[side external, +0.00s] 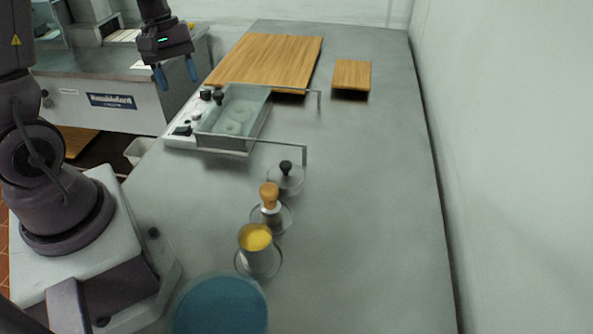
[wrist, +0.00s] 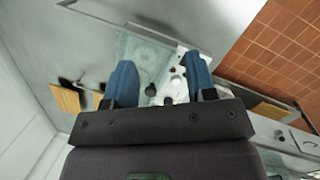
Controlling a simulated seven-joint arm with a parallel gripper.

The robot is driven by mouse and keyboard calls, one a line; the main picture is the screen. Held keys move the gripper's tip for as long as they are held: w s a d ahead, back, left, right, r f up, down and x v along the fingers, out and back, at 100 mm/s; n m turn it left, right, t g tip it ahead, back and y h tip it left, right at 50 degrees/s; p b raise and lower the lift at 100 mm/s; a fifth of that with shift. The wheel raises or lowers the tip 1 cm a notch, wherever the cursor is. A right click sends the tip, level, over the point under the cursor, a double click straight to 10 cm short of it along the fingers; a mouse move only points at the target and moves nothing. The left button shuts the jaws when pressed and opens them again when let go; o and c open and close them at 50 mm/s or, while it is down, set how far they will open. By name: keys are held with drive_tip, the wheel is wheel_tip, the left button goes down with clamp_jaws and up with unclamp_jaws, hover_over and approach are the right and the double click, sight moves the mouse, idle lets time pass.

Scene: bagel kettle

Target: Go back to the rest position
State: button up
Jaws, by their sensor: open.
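My gripper (side external: 175,75) is open and empty, with two blue fingers pointing down. It is raised in the air at the upper left of the side view, near the table's left edge. In the wrist view the gripper (wrist: 158,85) shows its two fingers spread apart with nothing between them. The kettle also shows in the wrist view (wrist: 143,55), partly hidden by the fingers.
A large wooden board (side external: 265,62) and a small one (side external: 352,75) lie at the back. A black-knobbed lid (side external: 286,180), a wooden-handled tool (side external: 270,205), a cup of yellow contents (side external: 256,247) and a blue round item (side external: 222,306) stand in front. The table's right side is clear.

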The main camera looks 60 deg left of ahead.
drive_tip(key=s+d+r+m+t+y, duration=0.1)
drive_tip(key=s+d+r+m+t, duration=0.1)
drive_tip(key=d+r+m, duration=0.4)
drive_tip(key=s+d+r+m+t+y, duration=0.1)
drive_tip(key=s+d+r+m+t, duration=0.1)
drive_tip(key=d+r+m, duration=0.5)
drive_tip(key=s+d+m, duration=0.1)
drive_tip(key=d, duration=0.5)
drive_tip(key=shift+s+m+t, duration=0.15)
drive_tip(key=shift+m+t, duration=0.15)
drive_tip(key=shift+t, duration=0.1)
